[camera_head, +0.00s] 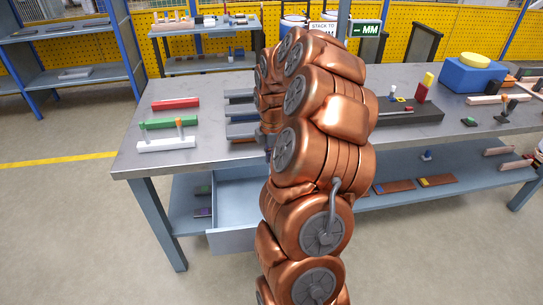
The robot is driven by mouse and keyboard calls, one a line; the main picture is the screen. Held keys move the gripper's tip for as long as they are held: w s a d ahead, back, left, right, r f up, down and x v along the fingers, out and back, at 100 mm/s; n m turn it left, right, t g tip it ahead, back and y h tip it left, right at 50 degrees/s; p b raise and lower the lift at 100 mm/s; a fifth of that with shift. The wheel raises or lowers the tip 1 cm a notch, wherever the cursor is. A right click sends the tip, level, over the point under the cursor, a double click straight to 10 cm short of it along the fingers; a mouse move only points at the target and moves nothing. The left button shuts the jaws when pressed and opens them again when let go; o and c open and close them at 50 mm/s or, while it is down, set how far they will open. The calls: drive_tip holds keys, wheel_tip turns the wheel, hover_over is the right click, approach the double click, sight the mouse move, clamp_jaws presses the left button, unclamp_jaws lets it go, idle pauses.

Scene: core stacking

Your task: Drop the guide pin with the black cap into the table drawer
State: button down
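The table drawer (232,241) is pulled open under the left part of the grey worktable (135,160). Its visible inside is pale and looks empty; my copper arm hides its right part. I cannot clearly make out a guide pin with a black cap.
A dark tray (425,114) and a blue block with a yellow top (473,75) stand right. A lower shelf (380,203) holds parts. The left floor is clear.

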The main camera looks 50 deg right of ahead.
drive_tip(key=c, duration=1)
unclamp_jaws()
drive_tip(key=shift+c, duration=0.2)
wheel_tip(320, 180, up, 11)
drive_tip(key=shift+w, duration=0.1)
drive_tip(key=shift+r, duration=0.55)
